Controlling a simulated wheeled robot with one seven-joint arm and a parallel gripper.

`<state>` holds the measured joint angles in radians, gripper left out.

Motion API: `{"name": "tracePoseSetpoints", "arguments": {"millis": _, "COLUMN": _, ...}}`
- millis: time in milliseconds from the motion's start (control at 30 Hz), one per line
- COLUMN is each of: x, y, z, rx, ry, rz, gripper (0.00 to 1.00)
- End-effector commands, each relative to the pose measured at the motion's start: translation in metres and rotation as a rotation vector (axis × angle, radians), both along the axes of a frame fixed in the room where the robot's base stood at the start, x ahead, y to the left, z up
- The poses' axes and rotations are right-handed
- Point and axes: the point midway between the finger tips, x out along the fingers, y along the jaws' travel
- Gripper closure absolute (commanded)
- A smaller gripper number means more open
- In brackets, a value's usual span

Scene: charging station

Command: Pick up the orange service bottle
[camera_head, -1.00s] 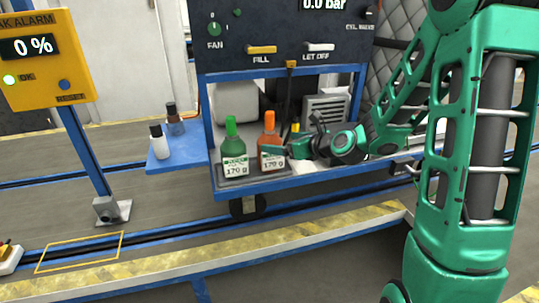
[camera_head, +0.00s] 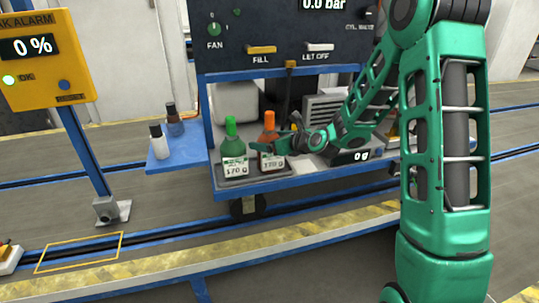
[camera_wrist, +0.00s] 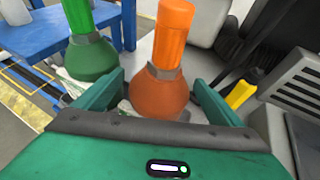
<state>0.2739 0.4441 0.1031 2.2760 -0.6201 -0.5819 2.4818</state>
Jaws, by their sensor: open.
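The orange service bottle (camera_head: 269,138) stands upright on the cart's lower shelf, just right of the green bottle (camera_head: 231,145). My gripper (camera_head: 279,147) is at the orange bottle from the right and partly covers it in the head view. In the wrist view the orange bottle (camera_wrist: 163,70) stands between my gripper's two open fingers (camera_wrist: 160,98), with space showing on its right side. The green bottle (camera_wrist: 88,45) is just outside the left finger. Whether a finger touches either bottle is unclear.
The blue cart shelf (camera_head: 262,184) also holds a scale (camera_head: 349,156) reading 0 g and a grey vented box (camera_head: 325,107). A blue side shelf (camera_head: 175,155) carries two small bottles. The yellow leak alarm panel (camera_head: 45,60) stands at left.

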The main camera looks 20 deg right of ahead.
Motion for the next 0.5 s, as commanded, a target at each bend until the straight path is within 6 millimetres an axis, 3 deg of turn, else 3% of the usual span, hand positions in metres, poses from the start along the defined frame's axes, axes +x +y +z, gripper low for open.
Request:
{"name": "tracePoseSetpoints", "arguments": {"millis": 67, "x": -0.0002, "y": -0.0001, "z": 0.0001, "rx": 0.0, "ry": 0.0, "rz": 0.0, "gripper": 0.15}}
{"name": "tracePoseSetpoints", "arguments": {"millis": 367, "x": -0.0004, "y": 0.0, "z": 0.0002, "rx": 0.0, "ry": 0.0, "rz": 0.0, "gripper": 0.86}}
{"name": "tracePoseSetpoints", "arguments": {"millis": 500, "x": 0.0001, "y": 0.0, "z": 0.0013, "rx": 0.0, "ry": -0.002, "rz": 0.0, "gripper": 0.89}}
